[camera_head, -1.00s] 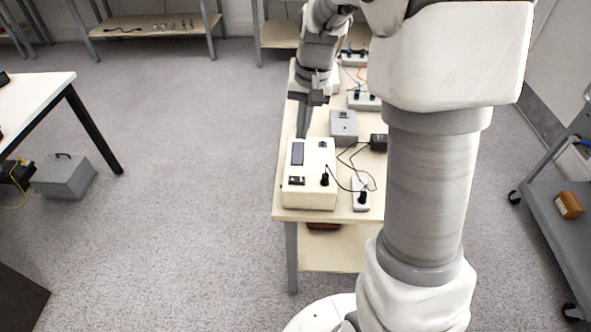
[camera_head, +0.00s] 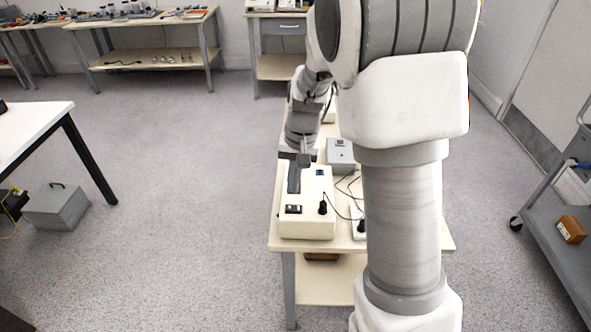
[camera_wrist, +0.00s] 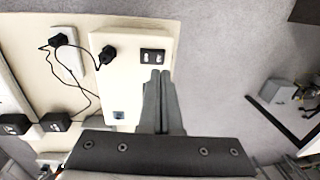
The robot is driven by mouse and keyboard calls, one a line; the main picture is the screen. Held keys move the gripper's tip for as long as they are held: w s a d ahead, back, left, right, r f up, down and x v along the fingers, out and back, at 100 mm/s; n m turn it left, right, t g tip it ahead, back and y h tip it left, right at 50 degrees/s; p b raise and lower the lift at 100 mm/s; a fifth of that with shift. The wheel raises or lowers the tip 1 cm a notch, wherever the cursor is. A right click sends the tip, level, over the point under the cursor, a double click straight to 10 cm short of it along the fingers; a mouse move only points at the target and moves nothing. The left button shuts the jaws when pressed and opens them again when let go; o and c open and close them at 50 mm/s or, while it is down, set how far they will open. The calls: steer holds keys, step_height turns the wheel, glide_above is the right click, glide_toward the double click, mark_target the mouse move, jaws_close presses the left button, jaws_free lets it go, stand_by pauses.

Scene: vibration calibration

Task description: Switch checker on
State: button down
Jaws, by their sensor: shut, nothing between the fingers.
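The checker looks to be the cream box (camera_head: 318,222) on the near end of the bench. It has a black rocker switch (camera_head: 293,209) and a black plug (camera_head: 323,207) on its top. My gripper (camera_head: 294,191) is shut and empty over the box, its fingertips pointing at the switch. In the wrist view the box (camera_wrist: 112,75) lies under my gripper (camera_wrist: 159,73), with the fingertips just short of the switch (camera_wrist: 153,56). I cannot tell whether they touch the top. The switch's on or off position is too small to tell.
The bench (camera_head: 430,242) also holds a grey box (camera_head: 341,151) behind the checker. Black cables and a white power strip (camera_wrist: 67,55) lie beside it. Open floor (camera_head: 190,200) is to the left. A grey cart (camera_head: 560,235) stands at right.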

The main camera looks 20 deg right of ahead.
mark_target(290, 208)
steer(key=f, duration=0.3)
steer(key=f+b, duration=0.1)
steer(key=f, duration=0.1)
steer(key=shift+w+a+f, duration=0.1)
steer(key=shift+a+f, duration=0.25)
steer(key=shift+a+f, duration=0.1)
steer(key=shift+f, duration=0.1)
steer(key=shift+d, duration=0.2)
steer(key=shift+s+d, duration=0.25)
steer(key=shift+d, duration=0.4)
steer(key=shift+r, duration=0.1)
